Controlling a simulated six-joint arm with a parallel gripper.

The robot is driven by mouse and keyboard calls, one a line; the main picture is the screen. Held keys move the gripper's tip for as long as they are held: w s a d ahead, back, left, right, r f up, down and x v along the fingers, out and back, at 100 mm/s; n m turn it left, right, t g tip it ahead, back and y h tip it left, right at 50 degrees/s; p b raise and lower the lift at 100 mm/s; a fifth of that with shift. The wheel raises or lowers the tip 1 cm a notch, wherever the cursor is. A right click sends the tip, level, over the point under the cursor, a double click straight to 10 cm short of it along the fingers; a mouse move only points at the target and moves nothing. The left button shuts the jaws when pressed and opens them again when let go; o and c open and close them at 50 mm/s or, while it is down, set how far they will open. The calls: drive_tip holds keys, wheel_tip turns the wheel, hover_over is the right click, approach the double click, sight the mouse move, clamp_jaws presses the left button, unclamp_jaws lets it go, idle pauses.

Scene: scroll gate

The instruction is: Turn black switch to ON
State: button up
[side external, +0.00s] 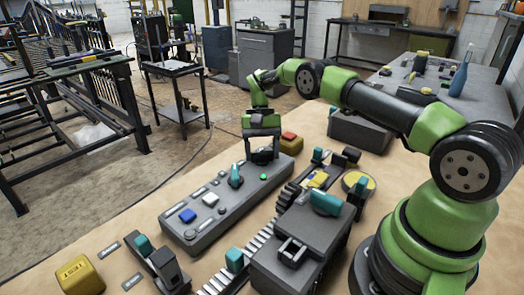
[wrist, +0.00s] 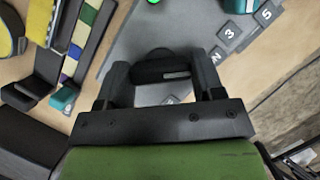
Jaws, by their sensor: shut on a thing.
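The black switch (wrist: 160,68) is a dark rounded knob with a short pale mark, on the grey control panel (side external: 213,228). It sits between the two fingers of my gripper (wrist: 162,77) in the wrist view. In the side view my gripper (side external: 262,152) points down at the far end of the panel, shut on the switch. The fingers hide part of the switch there. Label plates on the panel show 3, 5 and a partly hidden N (wrist: 218,54). I cannot read which setting the switch points to.
The panel also carries a teal knob (side external: 236,178), a blue button (side external: 187,215), a white button (side external: 210,199) and a green light (side external: 263,177). A red-topped box (side external: 290,142) stands just beyond my gripper. A toothed rail (side external: 262,240) and grey housing (side external: 305,240) lie to the right.

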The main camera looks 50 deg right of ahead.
drive_tip(key=shift+d, duration=0.1)
drive_tip(key=o, duration=0.9)
wheel_tip(320, 180, up, 10)
